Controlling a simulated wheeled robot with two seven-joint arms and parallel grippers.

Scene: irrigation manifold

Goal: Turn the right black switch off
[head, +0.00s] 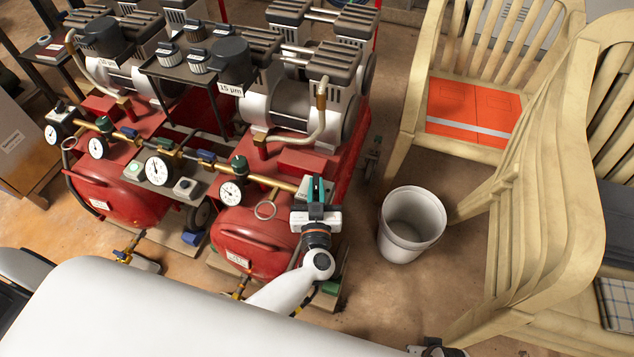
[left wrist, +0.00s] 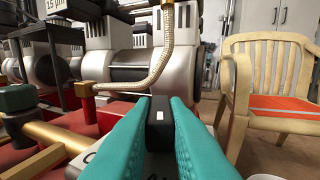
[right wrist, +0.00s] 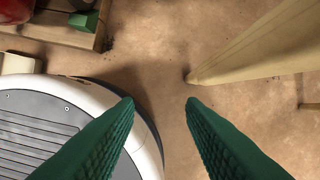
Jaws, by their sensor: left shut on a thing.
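A black switch (left wrist: 158,124) with a small white mark shows in the left wrist view, between the teal fingers of my left gripper (left wrist: 160,106). My left gripper also shows in the head view (head: 316,190), at the right end of the right red compressor (head: 255,225). It is shut on the black switch, one finger on each side. In the head view the gripper and wrist hide the switch, and its on or off position cannot be told. My right gripper (right wrist: 160,102) is open and empty above the floor in the right wrist view.
A brass pipe with gauges (head: 158,170) and valves runs along the compressors, left of my left gripper. A braided hose (left wrist: 150,75) rises close by. A white bucket (head: 411,224) and wooden chairs (head: 545,190) stand to the right. Some floor is bare around the bucket.

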